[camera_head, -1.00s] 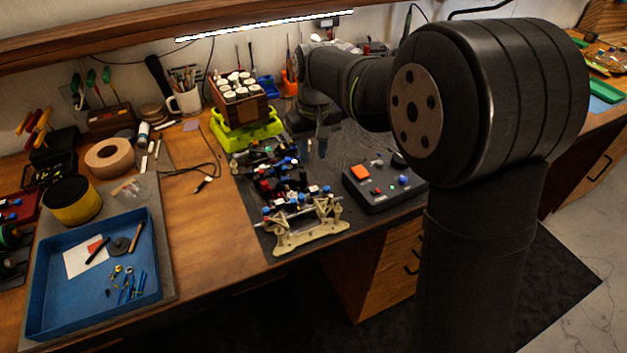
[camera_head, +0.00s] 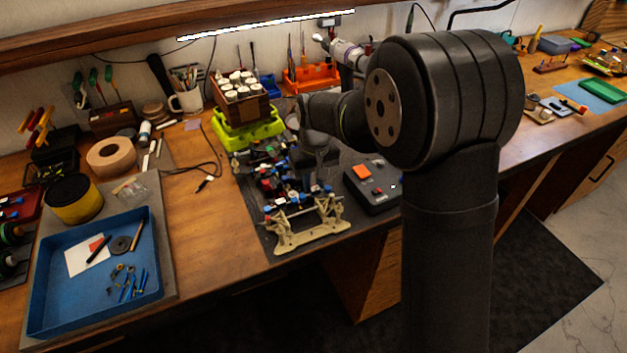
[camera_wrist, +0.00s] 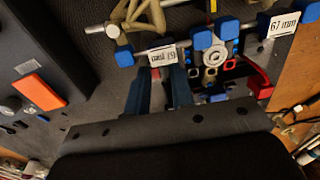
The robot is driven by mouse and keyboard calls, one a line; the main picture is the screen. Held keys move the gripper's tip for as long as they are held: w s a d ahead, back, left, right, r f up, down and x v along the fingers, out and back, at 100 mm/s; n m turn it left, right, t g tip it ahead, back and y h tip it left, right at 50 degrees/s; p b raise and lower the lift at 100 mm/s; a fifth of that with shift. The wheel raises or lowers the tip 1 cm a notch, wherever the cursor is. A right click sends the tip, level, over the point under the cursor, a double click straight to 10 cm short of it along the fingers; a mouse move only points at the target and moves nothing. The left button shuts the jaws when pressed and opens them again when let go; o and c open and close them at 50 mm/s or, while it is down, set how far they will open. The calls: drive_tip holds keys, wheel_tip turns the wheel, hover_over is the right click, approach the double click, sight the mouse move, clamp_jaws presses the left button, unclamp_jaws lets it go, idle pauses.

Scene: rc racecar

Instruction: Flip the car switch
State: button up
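The RC car chassis (camera_head: 290,195) lies on the dark mat at the bench's front edge, its beige frame (camera_head: 308,228) toward the camera. My gripper is low over the chassis in the head view, its fingers hard to make out there. In the wrist view its two dark blue fingers (camera_wrist: 159,80) are apart, beside a rod with blue blocks (camera_wrist: 201,38) and a white label (camera_wrist: 162,55). A small red part (camera_wrist: 155,73) shows between the fingertips; I cannot tell whether it is the switch or whether they touch it. A red bracket (camera_wrist: 260,80) lies to the right.
A dark control box (camera_head: 372,187) with an orange button stands right of the car; it also shows in the wrist view (camera_wrist: 25,50). A lime-green tray (camera_head: 240,132) stands behind the car. A blue tray (camera_head: 150,238) lies at the front left.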

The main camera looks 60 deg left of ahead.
clamp_jaws()
drive_tip(key=shift+w+g, duration=0.3)
drive_tip(key=shift+g, duration=0.8)
drive_tip(key=shift+o, duration=2)
unclamp_jaws()
drive_tip(key=v, duration=1.7)
drive_tip(key=shift+r, duration=0.25)
